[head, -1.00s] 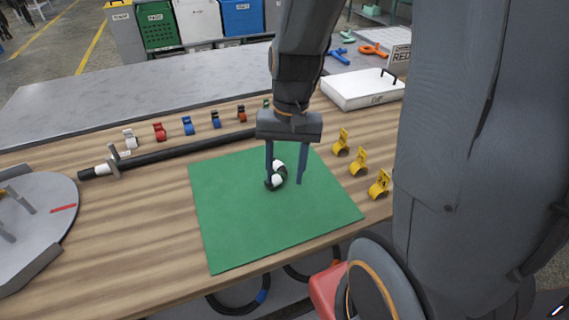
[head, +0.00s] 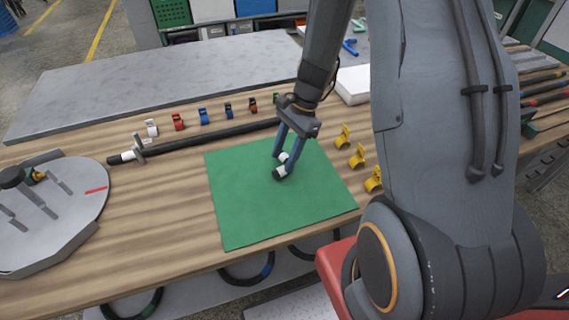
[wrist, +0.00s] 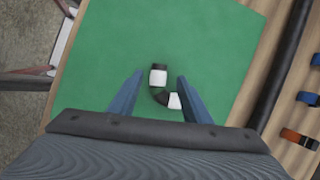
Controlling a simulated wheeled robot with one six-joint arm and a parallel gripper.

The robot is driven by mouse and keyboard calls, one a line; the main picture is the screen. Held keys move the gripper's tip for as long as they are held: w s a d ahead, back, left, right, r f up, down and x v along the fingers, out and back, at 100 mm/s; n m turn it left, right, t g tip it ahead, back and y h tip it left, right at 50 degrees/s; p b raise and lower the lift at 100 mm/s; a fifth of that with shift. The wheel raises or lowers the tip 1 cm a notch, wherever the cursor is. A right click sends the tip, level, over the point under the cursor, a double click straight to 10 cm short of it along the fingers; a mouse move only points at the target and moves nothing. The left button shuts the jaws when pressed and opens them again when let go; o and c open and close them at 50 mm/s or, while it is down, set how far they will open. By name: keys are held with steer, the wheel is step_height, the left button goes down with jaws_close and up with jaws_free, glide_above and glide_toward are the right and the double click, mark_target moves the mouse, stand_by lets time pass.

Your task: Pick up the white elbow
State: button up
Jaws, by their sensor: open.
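The white elbow (head: 281,171), white with black bands and a dark bend, lies on the green mat (head: 240,215). It also shows in the wrist view (wrist: 158,77), between the fingers and reaching a little past their tips. My gripper (head: 288,155) is open, its two blue fingers pointing down at the mat around the elbow. In the wrist view my gripper (wrist: 158,84) has a finger on each side of the elbow, with a gap on the left; the right finger is close to the elbow's near end. Whether that finger touches it I cannot tell.
A long black hose (head: 205,140) lies behind the mat, with a row of coloured clips (head: 203,116) beyond it. Several yellow clips (head: 357,156) stand right of the mat. A round grey plate with pegs (head: 70,210) is at the left. The mat's front is clear.

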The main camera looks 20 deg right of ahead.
mark_target(281, 169)
steer(key=shift+d+p+x, duration=0.1)
steer(key=shift+p+x, duration=0.25)
steer(key=shift+x, duration=0.7)
steer(key=shift+d+p+x, duration=0.15)
steer(key=shift+p+x, duration=0.2)
steer(key=shift+x, duration=0.7)
steer(key=shift+f, duration=0.1)
steer(key=shift+c, duration=0.2)
jaws_close()
